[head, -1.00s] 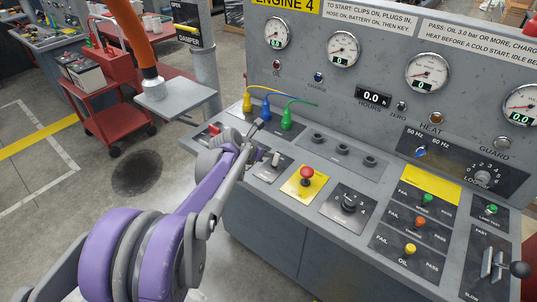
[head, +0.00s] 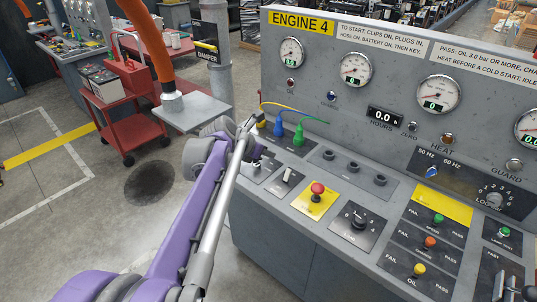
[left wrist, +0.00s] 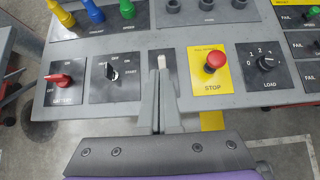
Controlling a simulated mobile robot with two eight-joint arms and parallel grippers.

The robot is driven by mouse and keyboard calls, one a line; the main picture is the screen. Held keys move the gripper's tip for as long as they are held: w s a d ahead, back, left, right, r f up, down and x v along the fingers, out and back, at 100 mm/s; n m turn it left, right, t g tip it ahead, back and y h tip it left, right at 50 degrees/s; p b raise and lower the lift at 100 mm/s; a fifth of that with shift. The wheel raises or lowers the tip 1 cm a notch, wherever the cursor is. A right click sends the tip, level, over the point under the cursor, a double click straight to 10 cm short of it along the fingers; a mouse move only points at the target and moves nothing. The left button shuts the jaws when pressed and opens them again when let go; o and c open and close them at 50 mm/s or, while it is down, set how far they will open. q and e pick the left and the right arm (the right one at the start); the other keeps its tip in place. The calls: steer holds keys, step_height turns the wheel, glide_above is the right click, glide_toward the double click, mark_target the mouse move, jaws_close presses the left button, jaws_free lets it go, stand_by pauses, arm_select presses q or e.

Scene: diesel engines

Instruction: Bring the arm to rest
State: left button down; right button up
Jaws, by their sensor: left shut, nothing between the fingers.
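My left arm, purple and grey, comes in from the lower left in the head view. My left gripper (head: 257,119) is shut and empty, in front of the left end of the console (head: 285,225). In the left wrist view the gripper's fingers (left wrist: 161,84) are together, pointing up the picture. Their tips appear just below the white toggle switch (left wrist: 161,61); I cannot tell the gap, and nothing is held. My right gripper does not show.
The console carries a red stop button (head: 318,188), a load knob (head: 360,217), a red battery switch (left wrist: 60,79) and coloured plugs (head: 299,134). A grey plate (head: 194,114) on a post and a red cart (head: 130,110) stand left. Floor is open at left.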

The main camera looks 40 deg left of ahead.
arm_select(q)
steer(key=s+d+f+m+g, duration=0.1)
steer(key=s+d+f+m, duration=0.2)
steer(key=s+d+m, duration=0.35)
steer(key=s+d+f+m+g, duration=0.1)
steer(key=s+d+f+m, duration=0.25)
steer(key=d+m, duration=0.5)
steer(key=s+d+f+m+g, duration=0.1)
steer(key=s+d+f+m, duration=0.2)
steer(key=s+m, duration=0.4)
steer(key=s+d+f+m, duration=0.3)
steer(key=s+f+m, duration=0.2)
steer(key=m, duration=0.8)
steer(key=s, duration=0.3)
steer(key=shift+s+f+g+y, duration=0.25)
steer(key=shift+f+g+y, duration=0.15)
